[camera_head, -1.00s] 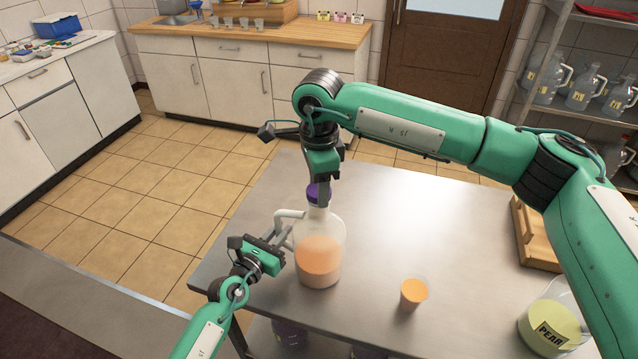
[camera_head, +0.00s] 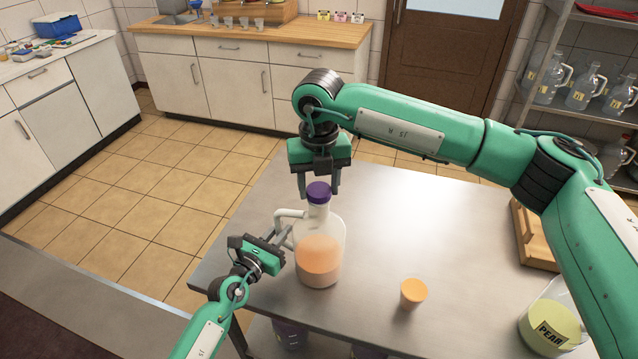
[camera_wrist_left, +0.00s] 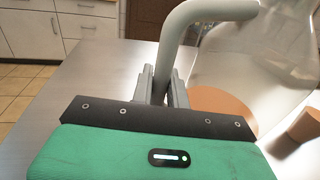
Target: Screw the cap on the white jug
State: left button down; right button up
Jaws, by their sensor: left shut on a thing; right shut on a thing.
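The white jug (camera_head: 332,236) is translucent, holds orange liquid and stands upright near the table's left front edge. Its purple cap (camera_head: 318,193) sits on top of the neck. My right gripper (camera_head: 318,187) comes down from above, with its fingers on either side of the cap, shut on it. My left gripper (camera_head: 286,237) is shut on the jug's handle from the left. In the left wrist view the grey-white handle (camera_wrist_left: 176,52) passes between the fingers (camera_wrist_left: 160,88). How far the cap sits over the thread cannot be told.
A jug labelled PEAR (camera_head: 553,325) is at the lower right, and a wooden tray (camera_head: 530,235) at the right edge. The table's middle is clear.

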jog(key=m, duration=0.2)
jog(key=shift+m, duration=0.4)
jog(key=o, duration=1.2)
jog(key=shift+c, duration=0.2)
jog(key=shift+r, duration=0.1)
notch_tip(320, 180, up, 12)
pick_arm(q)
jog(key=c, duration=1.3)
grip_release()
